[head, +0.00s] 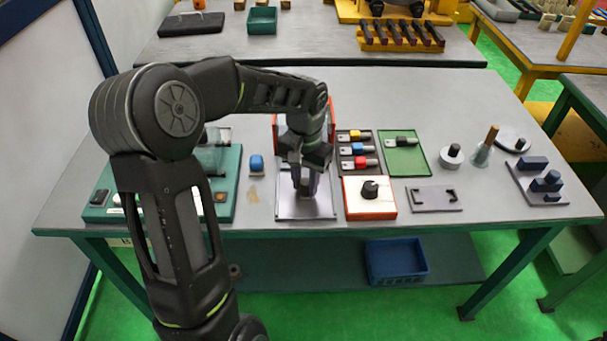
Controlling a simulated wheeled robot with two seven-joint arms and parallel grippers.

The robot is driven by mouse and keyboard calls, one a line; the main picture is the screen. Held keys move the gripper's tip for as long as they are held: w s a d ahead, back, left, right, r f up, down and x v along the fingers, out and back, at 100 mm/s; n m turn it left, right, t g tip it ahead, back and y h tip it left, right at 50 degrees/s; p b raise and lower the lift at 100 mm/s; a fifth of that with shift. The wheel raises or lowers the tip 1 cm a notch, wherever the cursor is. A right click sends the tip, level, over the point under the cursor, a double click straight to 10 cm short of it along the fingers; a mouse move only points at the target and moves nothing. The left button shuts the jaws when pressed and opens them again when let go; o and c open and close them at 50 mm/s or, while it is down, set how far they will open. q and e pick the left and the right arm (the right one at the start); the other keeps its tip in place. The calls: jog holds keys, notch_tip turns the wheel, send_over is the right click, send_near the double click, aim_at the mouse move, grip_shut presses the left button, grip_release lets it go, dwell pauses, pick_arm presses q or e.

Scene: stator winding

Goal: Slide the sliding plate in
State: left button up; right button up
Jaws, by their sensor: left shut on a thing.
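The sliding plate (305,211) is a flat light grey plate in the middle of the table, near its front edge. A small dark upright block (306,187), which looks like its handle, stands on it. My left gripper (305,184) points down over the plate and is shut on this block. Behind the gripper is an orange-red frame (332,118), mostly hidden by my left wrist. I cannot tell how far the plate reaches into the frame. My right gripper is not in view.
Right of the plate is an orange-edged white box with a black knob (370,190). A blue piece (256,163) stands to the left, beside a green base (222,201) partly behind my arm. Dark (345,168) and green (403,156) trays lie behind right. A grey bracket (434,199) lies farther right.

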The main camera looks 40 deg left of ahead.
pick_arm(q)
jog(key=shift+w+a+r+p, duration=0.1)
jog(key=shift+w+a+p, duration=0.3)
jog(key=shift+w+a, duration=0.55)
jog(key=shift+w+a+p, duration=0.4)
jog(key=shift+w+a, duration=0.2)
jog(key=shift+w, duration=0.5)
jog(key=o, duration=0.9)
jog(key=shift+o, duration=0.2)
jog(key=shift+r+p, duration=2.05)
jog(key=shift+r, duration=0.9)
